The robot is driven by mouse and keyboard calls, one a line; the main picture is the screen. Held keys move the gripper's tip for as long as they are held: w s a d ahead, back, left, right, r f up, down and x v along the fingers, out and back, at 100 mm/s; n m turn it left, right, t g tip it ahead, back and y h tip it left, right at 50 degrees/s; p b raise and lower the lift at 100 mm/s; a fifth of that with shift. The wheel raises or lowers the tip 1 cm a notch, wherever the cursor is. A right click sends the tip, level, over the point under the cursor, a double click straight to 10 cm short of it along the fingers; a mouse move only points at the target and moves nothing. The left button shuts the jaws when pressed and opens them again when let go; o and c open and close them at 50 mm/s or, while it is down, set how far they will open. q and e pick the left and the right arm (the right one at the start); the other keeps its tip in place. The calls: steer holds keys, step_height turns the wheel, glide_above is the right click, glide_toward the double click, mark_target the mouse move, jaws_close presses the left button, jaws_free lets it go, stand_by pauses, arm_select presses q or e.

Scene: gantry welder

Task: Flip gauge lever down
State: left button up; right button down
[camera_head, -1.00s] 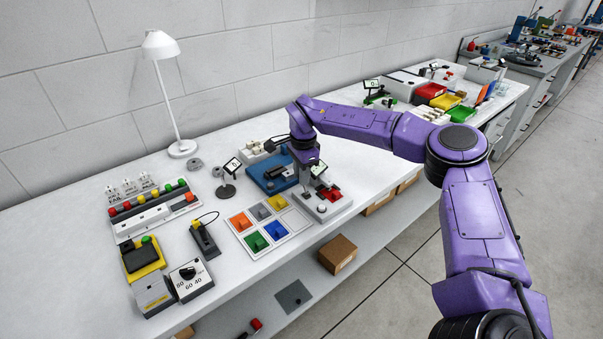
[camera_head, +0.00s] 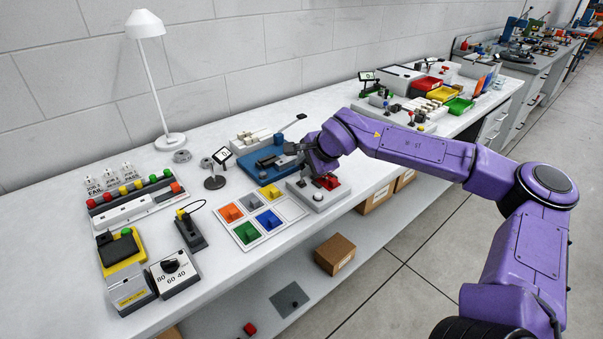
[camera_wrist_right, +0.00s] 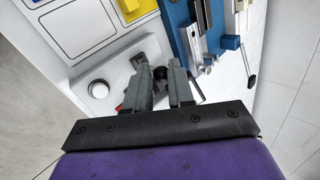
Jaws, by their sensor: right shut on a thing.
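My right gripper (camera_head: 292,149) reaches in from the right, low over a light grey fixture (camera_head: 318,199) on the bench. The fixture carries a red part (camera_head: 327,182) and a pale round button, which also shows in the right wrist view (camera_wrist_right: 98,89). In the wrist view the gripper's two grey fingers (camera_wrist_right: 160,88) stand on either side of a dark round knob (camera_wrist_right: 160,72), which looks like the end of the gauge lever. The gripper is shut on it. The rest of the lever is mostly hidden by the fingers. My left gripper is not in view.
A blue vise-like fixture (camera_head: 266,163) stands close behind the gripper. A thin rod with a black end (camera_head: 301,116) rises behind it. A small display on a stand (camera_head: 221,157) and a tray of coloured blocks (camera_head: 240,243) lie left. The bench's front edge is close.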

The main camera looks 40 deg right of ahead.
steer(key=s+t+b, duration=0.1)
steer(key=b, duration=0.1)
steer(key=s+f+t+b, duration=0.1)
steer(key=t+b, duration=0.1)
steer(key=b, duration=0.1)
steer(key=shift+d+f+t, duration=0.1)
steer(key=shift+f+t, duration=0.05)
steer(key=shift+t, duration=0.15)
steer(key=shift+s+t+b, duration=0.3)
steer(key=shift+t+b, duration=0.5)
steer(key=shift+b, duration=0.1)
steer(key=c, duration=1)
jaws_free()
steer(key=shift+o, duration=0.2)
steer(key=v, duration=1)
steer(key=shift+s, duration=0.2)
steer(key=shift+d, duration=0.15)
